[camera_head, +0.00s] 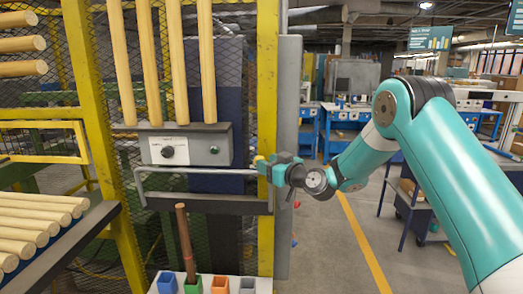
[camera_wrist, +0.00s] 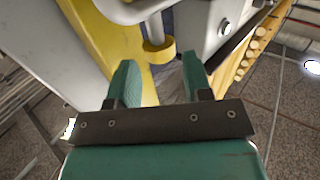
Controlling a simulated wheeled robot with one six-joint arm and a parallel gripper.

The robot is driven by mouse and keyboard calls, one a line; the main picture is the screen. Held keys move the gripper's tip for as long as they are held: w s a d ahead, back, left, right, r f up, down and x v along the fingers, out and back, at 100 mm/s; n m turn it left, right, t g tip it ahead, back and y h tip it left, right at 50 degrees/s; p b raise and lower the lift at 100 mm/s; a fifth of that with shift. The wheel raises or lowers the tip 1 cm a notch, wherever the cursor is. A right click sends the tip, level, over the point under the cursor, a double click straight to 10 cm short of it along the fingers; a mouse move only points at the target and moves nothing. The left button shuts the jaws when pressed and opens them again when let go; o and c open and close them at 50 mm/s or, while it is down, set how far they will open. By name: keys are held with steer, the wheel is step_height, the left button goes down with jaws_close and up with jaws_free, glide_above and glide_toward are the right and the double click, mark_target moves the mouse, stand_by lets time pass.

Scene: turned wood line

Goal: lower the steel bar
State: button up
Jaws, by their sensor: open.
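The steel bar (camera_head: 200,171) is a grey, level rod below the control box, bent down at its left end. Its right end runs to my gripper (camera_head: 264,167) beside the yellow post. In the wrist view my gripper (camera_wrist: 159,68) has its two green fingers spread apart. A pale grey rod (camera_wrist: 153,26), which looks like part of the bar, stands in a yellow collar (camera_wrist: 158,50) just beyond the fingertips. I see no grip on it, and cannot tell whether a finger touches it.
A grey control box (camera_head: 185,146) with a knob sits above the bar. Yellow posts (camera_head: 267,80) and mesh frame it. Below, a turned stick (camera_head: 186,240) stands among coloured cups. Wooden rods (camera_head: 40,220) lie at left.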

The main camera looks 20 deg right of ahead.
mark_target(262, 158)
steer(key=shift+p+x, duration=0.5)
steer(key=shift+x, duration=1.05)
jaws_close()
steer(key=shift+a+f, duration=0.1)
